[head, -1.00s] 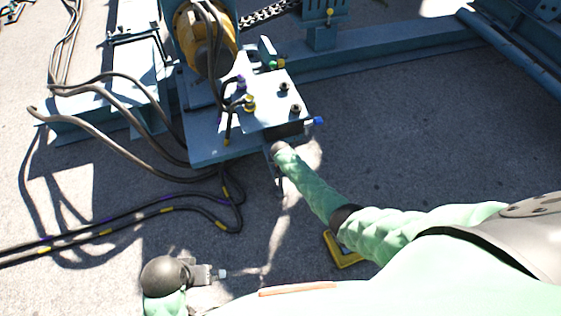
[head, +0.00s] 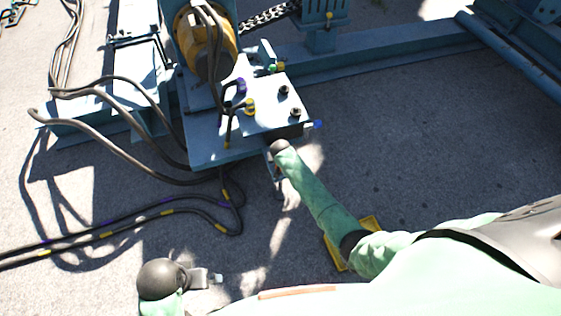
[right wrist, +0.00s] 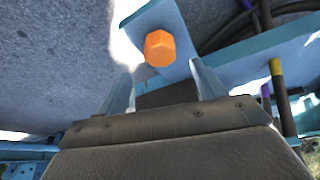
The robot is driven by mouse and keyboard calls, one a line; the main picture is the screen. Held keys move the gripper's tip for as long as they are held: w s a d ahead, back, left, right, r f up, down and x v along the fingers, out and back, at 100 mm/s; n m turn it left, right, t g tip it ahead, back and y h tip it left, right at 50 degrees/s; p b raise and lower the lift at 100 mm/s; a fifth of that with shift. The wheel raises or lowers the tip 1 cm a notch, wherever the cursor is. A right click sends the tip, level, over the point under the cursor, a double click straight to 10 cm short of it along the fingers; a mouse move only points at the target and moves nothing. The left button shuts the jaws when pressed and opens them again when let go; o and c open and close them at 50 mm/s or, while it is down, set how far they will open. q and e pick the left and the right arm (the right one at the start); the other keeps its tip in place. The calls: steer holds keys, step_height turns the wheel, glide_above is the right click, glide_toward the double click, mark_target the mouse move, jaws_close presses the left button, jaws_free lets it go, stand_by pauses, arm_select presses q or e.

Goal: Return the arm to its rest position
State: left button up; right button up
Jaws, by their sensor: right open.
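My right arm, in a green sleeve, reaches in from the right in the head view. Its gripper (head: 275,175) is beside the front edge of the blue machine plate (head: 215,148), partly hidden by my wrist. In the right wrist view the two fingers of this gripper (right wrist: 164,82) stand apart with nothing between them. An orange hexagonal cap (right wrist: 160,48) on a blue part shows beyond the fingertips. My left gripper (head: 207,278) is low at the left over the pavement, with no object seen in it; its finger gap is too small to tell.
The yellow-orange reel (head: 205,45) stands on the blue frame at the top. Black cables (head: 140,215) with coloured bands lie on the ground at left. A yellow frame (head: 336,252) lies partly under my right arm. The pavement right of the plate is clear.

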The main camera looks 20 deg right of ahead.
stand_by(0.5)
steer(key=s+a+r+n, duration=0.2)
steer(key=a+r+n, duration=0.1)
steer(key=r, duration=1)
steer(key=s+a+r+n, duration=0.2)
steer(key=r, duration=1.2)
steer(key=s+a+r+y, duration=0.1)
steer(key=s+r, duration=0.3)
steer(key=s, duration=0.4)
steer(key=s+a+r+y, duration=0.1)
steer(key=s+r, duration=0.3)
steer(key=s, duration=0.5)
steer(key=s+f+g, duration=0.1)
steer(key=s+f, duration=0.2)
steer(key=s, duration=1)
steer(key=s+f+g, duration=0.1)
steer(key=s+f, duration=0.2)
steer(key=s, duration=1)
steer(key=shift+s+g+y, duration=0.3)
steer(key=shift+s+g, duration=0.05)
steer(key=shift+g, duration=0.05)
